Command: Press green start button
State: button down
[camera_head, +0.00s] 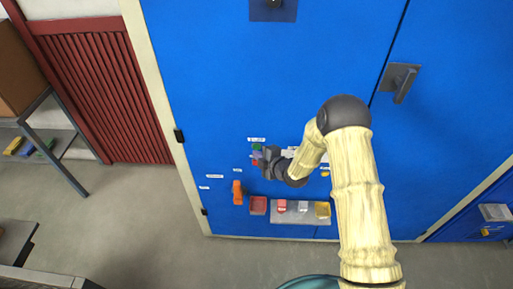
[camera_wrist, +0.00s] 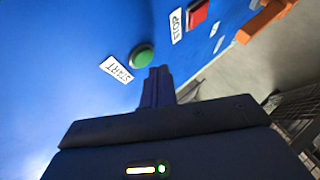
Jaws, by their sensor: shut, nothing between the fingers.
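The round green start button (camera_wrist: 142,57) sits on a blue panel beside a white label (camera_wrist: 116,70) that reads START. It also shows small in the head view (camera_head: 257,147), above my gripper. My gripper (camera_wrist: 159,72) is shut and empty, its fingertips pointing at the panel just beside the green button. In the wrist view the tips appear close to the button's lower right edge; I cannot tell whether they touch. In the head view my gripper (camera_head: 268,159) is at the panel, partly covering the controls.
A red button (camera_wrist: 197,13) with a white label (camera_wrist: 177,25) is near the green one. A shelf with a brown box (camera_head: 17,75) stands at left.

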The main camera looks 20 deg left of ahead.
jog(key=shift+w, duration=0.15)
dwell(0.5)
jog(key=shift+w+a+b, duration=0.1)
jog(key=shift+w+b, duration=0.15)
jog(key=shift+b, duration=0.25)
jog(key=shift+w+a+b, duration=0.1)
jog(key=shift+w+b, duration=0.25)
jog(key=shift+w, duration=0.1)
dwell(0.6)
jog(key=shift+s, duration=0.1)
jog(key=shift+s+d+b, duration=0.2)
jog(key=shift+s+b, duration=0.15)
jog(key=shift+s, duration=0.4)
jog(key=s, duration=0.2)
jog(key=s+d+b, duration=0.1)
jog(key=s, duration=0.2)
jog(key=shift+d+b, duration=0.1)
jog(key=shift+b, duration=0.2)
